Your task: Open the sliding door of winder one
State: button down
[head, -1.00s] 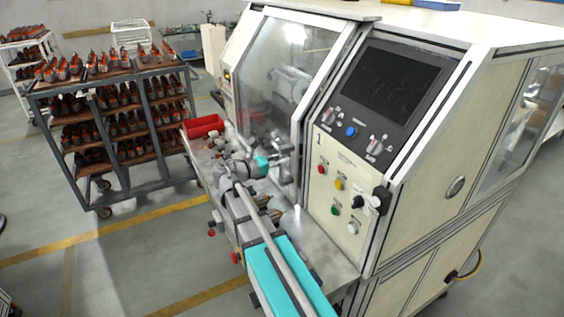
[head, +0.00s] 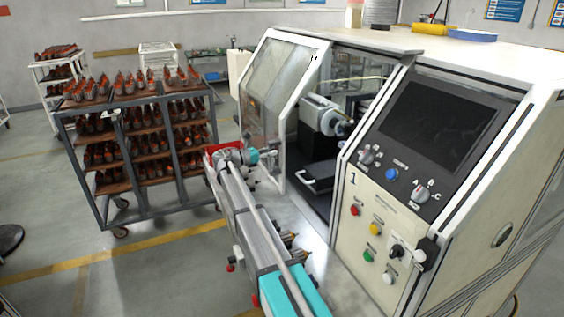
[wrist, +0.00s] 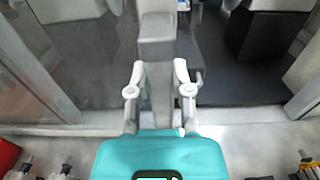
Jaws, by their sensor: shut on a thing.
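The sliding door (head: 270,85) of winder one is a clear panel in a pale metal frame. It stands well to the left, leaving a wide opening (head: 320,160) beside the control panel, with the spindle unit (head: 322,115) inside in plain view. My gripper (head: 272,154), with a teal body, is at the door's lower right frame. In the wrist view my gripper (wrist: 159,70) has its two grey fingers on either side of an upright grey bar (wrist: 160,95), seemingly the door's handle, and is shut on it. The exact finger contact is hard to see.
The control panel (head: 385,195), marked 1, stands right of the opening. A red bin (head: 222,150) lies behind my arm, and small tooling pieces (head: 290,238) sit on the front ledge. A loaded rack cart (head: 135,150) stands at left, with open floor before it.

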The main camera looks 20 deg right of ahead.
send_near(264, 132)
jog(key=d, duration=0.3)
jog(key=w+d, duration=0.1)
jog(key=d, duration=0.1)
jog(key=shift+d+f, duration=0.2)
jog(key=shift+d, duration=0.05)
jog(key=shift+s, duration=0.1)
jog(key=c, duration=0.5)
grip_release()
jog(key=shift+s+a, duration=0.15)
jog(key=shift+a, duration=2.85)
jog(key=shift+s+a, duration=0.15)
jog(key=shift+a, duration=2.85)
jog(key=shift+r, duration=0.15)
